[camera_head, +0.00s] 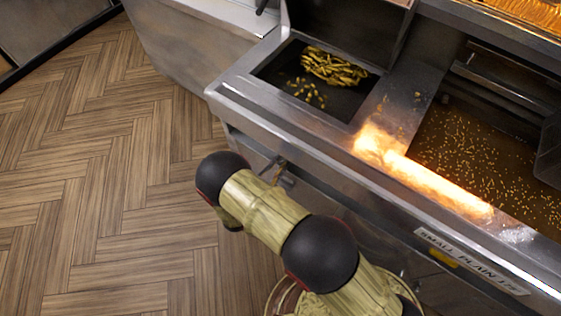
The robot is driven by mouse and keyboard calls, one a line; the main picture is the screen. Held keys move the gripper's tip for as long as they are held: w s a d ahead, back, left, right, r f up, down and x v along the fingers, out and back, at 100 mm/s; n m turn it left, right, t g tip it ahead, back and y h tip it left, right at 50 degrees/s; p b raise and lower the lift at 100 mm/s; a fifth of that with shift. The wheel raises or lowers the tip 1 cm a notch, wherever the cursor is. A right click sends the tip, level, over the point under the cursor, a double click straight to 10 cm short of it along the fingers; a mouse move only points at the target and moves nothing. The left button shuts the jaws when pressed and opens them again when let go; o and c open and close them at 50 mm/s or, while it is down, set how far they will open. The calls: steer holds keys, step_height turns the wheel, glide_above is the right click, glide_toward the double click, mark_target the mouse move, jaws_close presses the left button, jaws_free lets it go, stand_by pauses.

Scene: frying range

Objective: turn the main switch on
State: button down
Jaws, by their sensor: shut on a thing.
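My gripper (275,170) is at the front panel of the frying range (315,160), below the tray that holds chips. It is small in the view and partly hidden by my own arm. It is shut on a small part at the panel, which is too small and covered to make out clearly. The main switch cannot be told apart from the gripper here, and its position cannot be read.
A dark recessed tray (345,103) holds chips at the range's left end. A fryer pan (480,155) with many small bits floating in dark oil lies to the right, with a bright glare along its front edge. A label strip (470,262) is on the front. Wooden floor (100,170) is clear at left.

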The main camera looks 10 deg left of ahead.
steer(key=n, duration=0.5)
steer(key=shift+p, duration=0.35)
steer(key=shift+n, duration=0.4)
steer(key=c, duration=1.7)
jaws_free()
steer(key=v, duration=1.2)
steer(key=shift+a+f, duration=0.1)
steer(key=shift+f, duration=0.1)
